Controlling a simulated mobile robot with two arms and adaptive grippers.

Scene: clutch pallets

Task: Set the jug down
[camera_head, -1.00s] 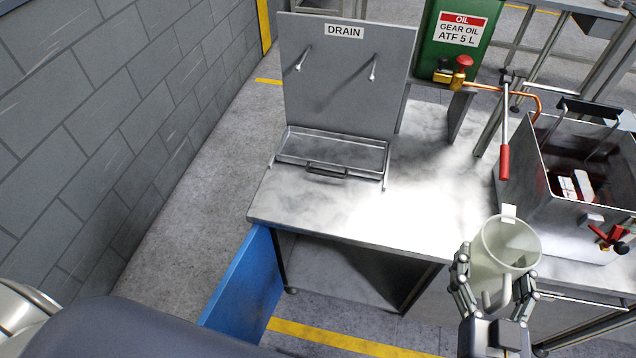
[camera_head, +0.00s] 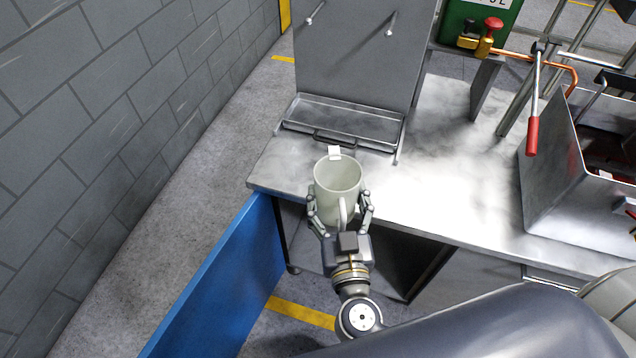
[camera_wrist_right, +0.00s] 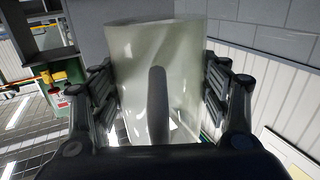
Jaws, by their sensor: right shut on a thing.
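The jug (camera_head: 338,183) is a pale, translucent greenish vessel with a handle and a white spout tab. My right gripper (camera_head: 341,212) is shut on it, with fingers on both sides and the handle facing my wrist. The jug is upright and appears over the front edge of the metal bench (camera_head: 440,190); I cannot tell if it touches the bench. In the right wrist view the jug (camera_wrist_right: 185,75) fills the middle between the fingers, and it looks empty from above. My left gripper is not in view.
A shallow drain tray (camera_head: 345,118) with a handle lies behind the jug, below an upright grey panel (camera_head: 350,60) with two hooks. A metal tank (camera_head: 560,190) and red-handled lever (camera_head: 532,135) are at right. A blue panel (camera_head: 215,285) stands front left. The bench middle is clear.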

